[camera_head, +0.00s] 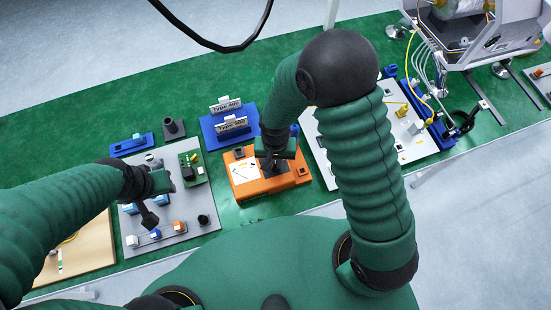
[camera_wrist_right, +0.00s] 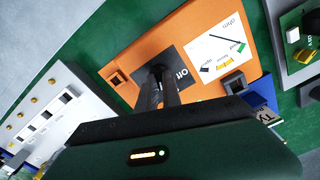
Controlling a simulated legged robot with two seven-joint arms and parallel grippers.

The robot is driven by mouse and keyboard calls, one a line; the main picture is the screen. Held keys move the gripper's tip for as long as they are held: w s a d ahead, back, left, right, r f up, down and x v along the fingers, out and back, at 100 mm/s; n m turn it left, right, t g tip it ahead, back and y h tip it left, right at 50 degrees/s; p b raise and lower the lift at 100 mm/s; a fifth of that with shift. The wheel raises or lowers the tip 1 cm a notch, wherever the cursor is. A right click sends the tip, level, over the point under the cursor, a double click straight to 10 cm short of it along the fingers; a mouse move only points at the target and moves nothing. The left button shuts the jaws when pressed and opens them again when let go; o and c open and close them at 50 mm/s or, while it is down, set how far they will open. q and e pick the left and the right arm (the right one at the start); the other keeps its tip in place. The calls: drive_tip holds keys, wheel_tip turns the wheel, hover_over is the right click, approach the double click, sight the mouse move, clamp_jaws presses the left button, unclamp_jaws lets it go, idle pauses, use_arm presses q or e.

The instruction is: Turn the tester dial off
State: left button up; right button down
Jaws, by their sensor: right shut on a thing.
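The orange tester (camera_head: 291,178) lies on the green table in front of me. In the right wrist view its orange top (camera_wrist_right: 180,33) carries a black patch with the word "Off" (camera_wrist_right: 183,68) and a white printed card (camera_wrist_right: 220,55) with coloured marks. My right gripper (camera_head: 268,167) points down at the black patch, and its dark fingers also show in the right wrist view (camera_wrist_right: 160,85). The fingers are shut on the tester dial, which they mostly hide, so I cannot read its setting. My left gripper (camera_head: 150,212) hangs over the grey board, apart from the tester; its jaws are unclear.
The grey board (camera_head: 183,235) with small blocks and a green circuit board (camera_head: 191,168) lies to the left. A blue stand (camera_head: 212,137) with "Type" labelled parts is behind the tester. A white panel (camera_head: 318,150) lies close on the right. Two black sockets sit on the tester's top.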

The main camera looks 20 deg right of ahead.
drive_tip(key=n+p, duration=0.1)
drive_tip(key=n, duration=0.2)
drive_tip(key=shift+a+n, duration=0.1)
drive_tip(key=shift+n, duration=0.2)
drive_tip(key=n+p, duration=0.1)
drive_tip(key=n, duration=0.3)
drive_tip(key=shift+n, duration=0.3)
drive_tip(key=n+p, duration=0.1)
drive_tip(key=n, duration=0.3)
drive_tip(key=shift+r, duration=0.1)
drive_tip(key=shift+n+p, duration=0.7)
drive_tip(key=shift+n, duration=1.2)
drive_tip(key=c, duration=1.5)
unclamp_jaws()
